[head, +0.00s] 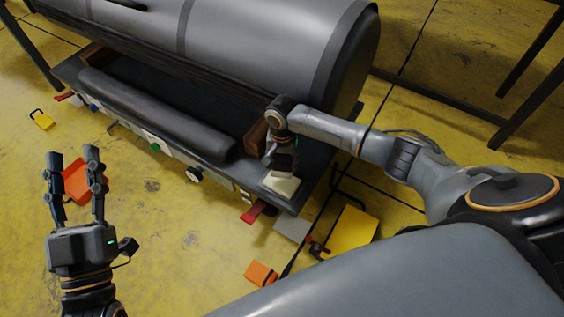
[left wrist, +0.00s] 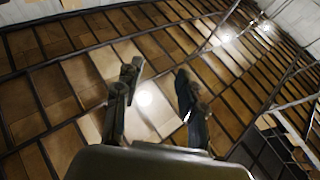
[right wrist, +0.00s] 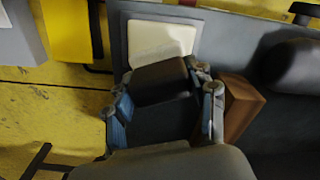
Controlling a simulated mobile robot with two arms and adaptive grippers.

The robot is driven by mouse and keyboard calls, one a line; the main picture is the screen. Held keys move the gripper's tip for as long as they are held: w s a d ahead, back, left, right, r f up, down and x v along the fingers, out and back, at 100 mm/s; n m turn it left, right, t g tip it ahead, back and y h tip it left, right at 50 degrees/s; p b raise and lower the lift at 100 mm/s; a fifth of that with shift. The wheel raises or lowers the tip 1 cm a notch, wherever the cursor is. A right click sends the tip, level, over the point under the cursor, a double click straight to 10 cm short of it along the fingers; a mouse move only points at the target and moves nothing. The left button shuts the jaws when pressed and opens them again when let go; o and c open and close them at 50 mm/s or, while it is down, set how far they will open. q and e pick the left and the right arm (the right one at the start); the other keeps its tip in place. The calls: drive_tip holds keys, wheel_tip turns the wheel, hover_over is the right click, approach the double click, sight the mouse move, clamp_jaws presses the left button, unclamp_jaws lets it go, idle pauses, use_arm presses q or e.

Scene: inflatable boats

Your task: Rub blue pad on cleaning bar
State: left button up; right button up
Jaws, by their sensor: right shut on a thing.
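The pale cream cleaning bar (head: 282,184) lies on a grey plate at the near right end of the bench. It also shows in the right wrist view (right wrist: 160,38). My right gripper (head: 284,168) is over the bar, shut on a dark block (right wrist: 160,78), which seems to be the blue pad in shade. The block covers the near part of the bar in the right wrist view; I cannot tell whether they touch. My left gripper (head: 74,154) is raised at the left, open and empty, and its spread fingers show in the left wrist view (left wrist: 158,75).
A large grey inflatable tube (head: 260,35) lies behind the bench. A dark roller (head: 150,115) lies along the bench (head: 310,175), beside a brown wooden block (right wrist: 240,110). Orange (head: 261,272) and yellow (head: 352,232) items lie on the yellow floor.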

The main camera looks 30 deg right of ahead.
use_arm(q)
wheel_tip(320, 180, down, 8)
drive_tip(key=w+g+y+p, duration=0.1)
drive_tip(key=g+y, duration=0.1)
drive_tip(key=g, duration=0.2)
drive_tip(key=shift+w+a+g+p, duration=0.2)
drive_tip(key=shift+a+g+p, duration=0.2)
